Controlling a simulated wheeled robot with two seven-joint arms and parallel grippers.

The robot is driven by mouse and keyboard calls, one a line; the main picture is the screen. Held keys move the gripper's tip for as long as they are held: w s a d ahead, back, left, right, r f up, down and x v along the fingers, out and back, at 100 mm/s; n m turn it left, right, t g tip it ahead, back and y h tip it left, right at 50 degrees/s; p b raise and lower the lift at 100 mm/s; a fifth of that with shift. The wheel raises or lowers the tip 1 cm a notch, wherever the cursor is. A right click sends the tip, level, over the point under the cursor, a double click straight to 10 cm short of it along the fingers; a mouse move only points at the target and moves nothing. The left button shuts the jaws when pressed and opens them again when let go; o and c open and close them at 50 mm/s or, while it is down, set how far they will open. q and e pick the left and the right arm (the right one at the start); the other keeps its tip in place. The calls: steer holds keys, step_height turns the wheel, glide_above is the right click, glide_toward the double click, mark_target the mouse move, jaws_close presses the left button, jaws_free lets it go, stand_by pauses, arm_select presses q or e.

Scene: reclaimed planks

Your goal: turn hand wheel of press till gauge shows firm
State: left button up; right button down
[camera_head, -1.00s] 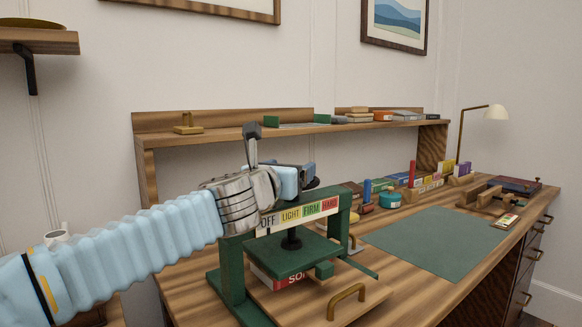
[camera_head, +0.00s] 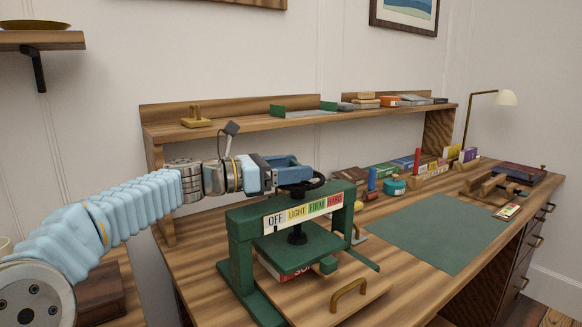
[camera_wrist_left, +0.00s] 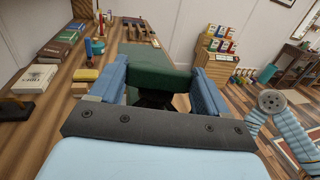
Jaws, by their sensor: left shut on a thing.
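The green press (camera_head: 240,262) stands on the near left part of the desk. Its black hand wheel (camera_head: 311,186) sits on top, on a dark screw that runs down to a green plate (camera_head: 290,252). The gauge strip (camera_head: 303,210) on the front beam reads OFF, LIGHT, FIRM and HARD; I cannot make out its pointer clearly. My left gripper (camera_head: 304,174) reaches in from the left and is shut on the hand wheel, partly covering it. In the left wrist view the blue fingers stand either side of the dark wheel (camera_wrist_left: 150,99). My right gripper is not seen.
A red-and-white book (camera_head: 290,278) lies under the press plate. A board with a brass handle (camera_head: 349,291) is in front. A green mat (camera_head: 437,232) lies to the right. Small books, a teal tin (camera_head: 394,187) and a wooden shelf (camera_head: 240,125) are behind.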

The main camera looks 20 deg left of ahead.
arm_select(q)
steer(key=shift+w+m+g+h, duration=0.1)
steer(key=shift+m+g+h, duration=0.3)
steer(key=shift+g, duration=0.1)
steer(key=o, duration=1)
steer(key=b+v, duration=0.1)
steer(key=v, duration=1.2)
steer(key=shift+s+a, duration=0.25)
steer(key=shift+a, duration=0.1)
